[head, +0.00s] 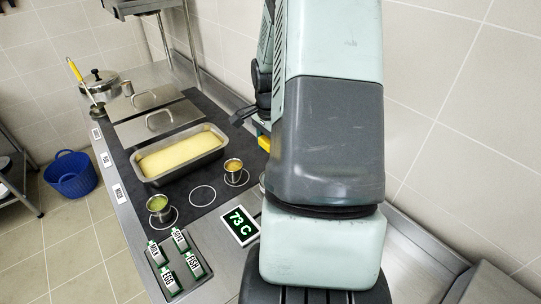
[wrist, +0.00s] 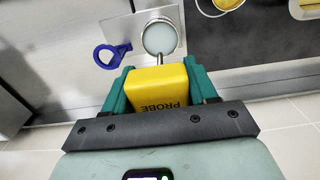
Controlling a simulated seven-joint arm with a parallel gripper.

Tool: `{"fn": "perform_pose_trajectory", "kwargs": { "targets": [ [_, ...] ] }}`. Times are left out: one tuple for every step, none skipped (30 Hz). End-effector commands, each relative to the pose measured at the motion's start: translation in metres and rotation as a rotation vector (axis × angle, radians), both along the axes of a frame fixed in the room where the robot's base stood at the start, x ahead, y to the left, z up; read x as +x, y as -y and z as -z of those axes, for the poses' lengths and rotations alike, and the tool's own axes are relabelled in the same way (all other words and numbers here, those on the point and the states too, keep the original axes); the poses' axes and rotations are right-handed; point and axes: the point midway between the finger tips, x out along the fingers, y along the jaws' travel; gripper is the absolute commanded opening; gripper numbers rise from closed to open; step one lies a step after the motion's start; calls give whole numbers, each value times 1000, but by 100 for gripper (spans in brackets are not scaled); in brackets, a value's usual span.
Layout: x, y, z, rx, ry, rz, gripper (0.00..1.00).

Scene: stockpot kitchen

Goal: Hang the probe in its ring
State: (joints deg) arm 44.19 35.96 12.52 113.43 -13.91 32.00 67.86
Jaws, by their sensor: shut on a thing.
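In the wrist view my gripper (wrist: 158,75) has its green fingers shut on the yellow block of the probe (wrist: 158,85), marked PROBE. A thin metal stem runs from the block away from my gripper, toward a round, pale, metal-rimmed thing (wrist: 160,37); I cannot tell whether they touch. The blue ring (wrist: 112,55) is to the left of the probe, apart from it, next to a metal plate. In the head view a bit of yellow (head: 264,142) shows beside my arm, likely the probe. My arm hides much there, and I cannot make out the ring.
A pan with yellow filling (head: 180,156), small cups (head: 158,206) (head: 234,168) and lidded pans (head: 157,121) stand on the dark counter. A display (head: 240,225) reads 73 C. Labelled boxes (head: 167,279) are at the front. A pot (head: 100,83) is at the back; a blue basket (head: 72,174) is on the floor.

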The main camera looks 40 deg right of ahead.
Motion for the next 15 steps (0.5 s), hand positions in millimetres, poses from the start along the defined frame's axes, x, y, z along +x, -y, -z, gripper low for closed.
{"fn": "perform_pose_trajectory", "kwargs": {
  "targets": [
    [0, 0, 0, 0, 0, 0, 13],
    [-1, 0, 0, 1, 0, 1, 13],
    [-4, 1, -1, 2, -1, 3, 13],
    [-6, 1, -1, 4, -1, 5, 13],
    [-9, 1, -2, 7, -2, 7, 13],
    [-15, 2, -3, 10, -3, 9, 13],
    [-19, 2, -4, 13, -3, 11, 13],
    [-25, 2, -6, 16, -4, 12, 13],
    [-32, 2, -8, 19, -5, 14, 13],
    [-38, 2, -9, 21, -5, 16, 13],
    [-44, 3, -11, 21, -5, 16, 13],
    [-51, 2, -14, 22, -5, 14, 13],
    [-56, 2, -16, 21, -4, 15, 13],
    [-61, 2, -17, 21, -5, 14, 13],
    [-67, 2, -20, 18, -3, 13, 13]
  ]
}}
